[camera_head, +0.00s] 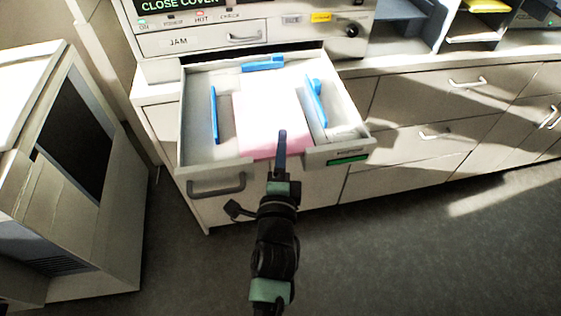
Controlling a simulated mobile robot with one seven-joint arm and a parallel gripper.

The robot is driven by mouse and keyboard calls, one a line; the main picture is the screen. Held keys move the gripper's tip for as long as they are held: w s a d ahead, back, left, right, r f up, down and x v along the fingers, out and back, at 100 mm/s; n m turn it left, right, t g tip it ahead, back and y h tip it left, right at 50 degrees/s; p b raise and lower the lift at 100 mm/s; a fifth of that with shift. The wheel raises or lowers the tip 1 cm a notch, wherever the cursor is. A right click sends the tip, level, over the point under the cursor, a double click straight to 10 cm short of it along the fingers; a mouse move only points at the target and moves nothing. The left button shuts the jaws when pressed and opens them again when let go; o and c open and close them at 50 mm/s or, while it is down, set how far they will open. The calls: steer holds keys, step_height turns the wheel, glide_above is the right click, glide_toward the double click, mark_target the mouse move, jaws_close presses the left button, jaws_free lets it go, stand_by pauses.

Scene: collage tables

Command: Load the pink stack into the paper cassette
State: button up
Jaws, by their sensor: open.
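The paper cassette (204,157) is a light grey drawer pulled out from the front of the machine, with blue guides inside at left, right and back. The pink stack (262,98) lies in the cassette between the blue guides, its top pale in bright light and its front edge pinker. My gripper (282,140) is at the front of the cassette, over the stack's near edge. It is open, and only one dark finger shows clearly. I cannot tell whether it touches the stack.
The machine's panel (205,17) with a "JAM" flap (190,42) is above the cassette. Closed cabinet drawers (420,130) and paper trays (475,25) are at right. A beige cabinet (60,170) with a dark opening stands at left. The floor (400,260) in front is clear.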

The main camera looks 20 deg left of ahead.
steer(key=b+v, duration=0.2)
steer(key=v, duration=1)
steer(key=shift+s+d, duration=0.15)
steer(key=shift+s, duration=0.15)
steer(key=shift+r, duration=0.1)
steer(key=w+d+r+n+t, duration=0.15)
steer(key=w+r+n, duration=0.25)
steer(key=r, duration=0.8)
steer(key=w+d+r+n+t, duration=0.1)
steer(key=w+r+n+t, duration=0.25)
steer(key=r, duration=0.85)
steer(key=s+d+r+n+t+h, duration=0.1)
steer(key=s+d+r+n+h, duration=0.1)
steer(key=r, duration=0.6)
steer(key=s+d+r+n+t+h, duration=0.2)
steer(key=s+d+r, duration=0.1)
steer(key=r, duration=0.5)
steer(key=s+d+r+n+t+h, duration=0.1)
steer(key=d+r, duration=0.3)
steer(key=r, duration=0.4)
steer(key=shift+s+d+r+n+t+h, duration=0.25)
steer(key=shift+s+r+n+t+h, duration=0.15)
steer(key=shift+s+n+t, duration=0.4)
